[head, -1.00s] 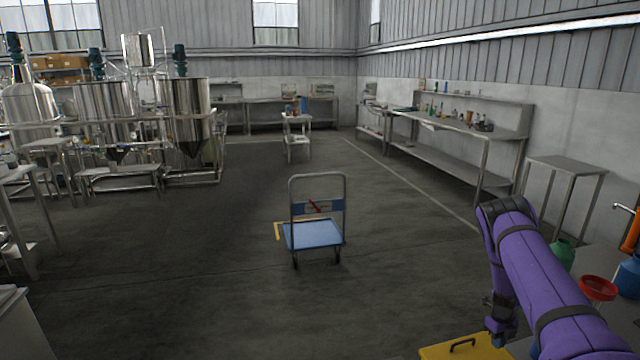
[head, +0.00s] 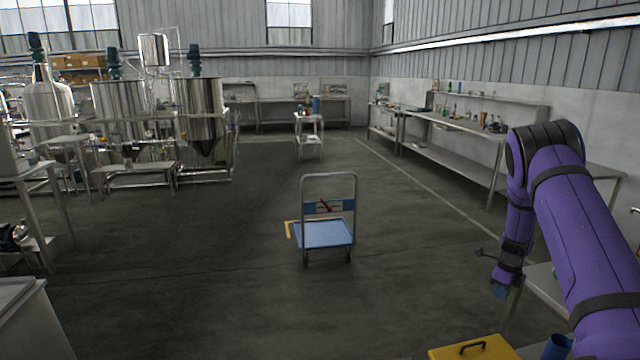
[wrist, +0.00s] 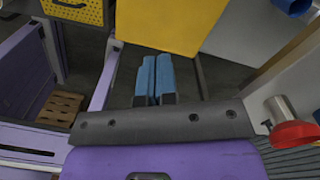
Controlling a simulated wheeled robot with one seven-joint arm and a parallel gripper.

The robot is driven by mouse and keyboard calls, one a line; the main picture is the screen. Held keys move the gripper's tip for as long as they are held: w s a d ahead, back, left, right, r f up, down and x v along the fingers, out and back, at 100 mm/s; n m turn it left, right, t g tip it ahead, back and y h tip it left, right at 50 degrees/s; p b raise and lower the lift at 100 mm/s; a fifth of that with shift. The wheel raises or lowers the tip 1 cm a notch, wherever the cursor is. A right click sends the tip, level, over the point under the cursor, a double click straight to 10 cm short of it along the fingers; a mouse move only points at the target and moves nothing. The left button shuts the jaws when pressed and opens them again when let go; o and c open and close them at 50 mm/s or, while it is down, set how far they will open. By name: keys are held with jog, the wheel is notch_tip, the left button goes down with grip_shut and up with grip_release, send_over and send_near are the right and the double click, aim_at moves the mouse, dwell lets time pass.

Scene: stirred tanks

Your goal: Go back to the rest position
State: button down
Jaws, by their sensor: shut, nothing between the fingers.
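My arm with its purple sleeve stands at the right of the head view, bent at the elbow with the forearm hanging down. My gripper (head: 499,291) is at its lower end, above the floor and the near bench edge. In the wrist view my gripper's two blue fingers (wrist: 154,80) lie side by side, shut, with nothing between them.
A yellow box (head: 472,349) with a black handle is below the gripper; a yellow surface (wrist: 172,22) also fills the top of the wrist view. A blue trolley (head: 325,233) stands on open floor. Steel tanks (head: 200,112) are at left, benches (head: 450,125) at right.

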jog(key=s+a+r+n+t, duration=0.1)
jog(key=s+a+r+n, duration=0.4)
jog(key=r, duration=0.7)
jog(key=s+a+r+n+t+y, duration=0.1)
jog(key=s+a+r+n, duration=0.35)
jog(key=r, duration=0.75)
jog(key=s+a+r+n+t, duration=0.1)
jog(key=s+a+r+n, duration=0.3)
jog(key=a+r, duration=0.65)
jog(key=s+a+r+n, duration=0.5)
jog(key=s+r+n, duration=0.35)
jog(key=s, duration=0.45)
jog(key=s+a+n+t, duration=0.1)
jog(key=s+a+n, duration=0.1)
jog(key=s, duration=0.5)
jog(key=s+a+n+t+h, duration=0.1)
jog(key=s+n, duration=0.4)
jog(key=s, duration=0.2)
jog(key=shift+a, duration=0.4)
jog(key=shift+s, duration=0.1)
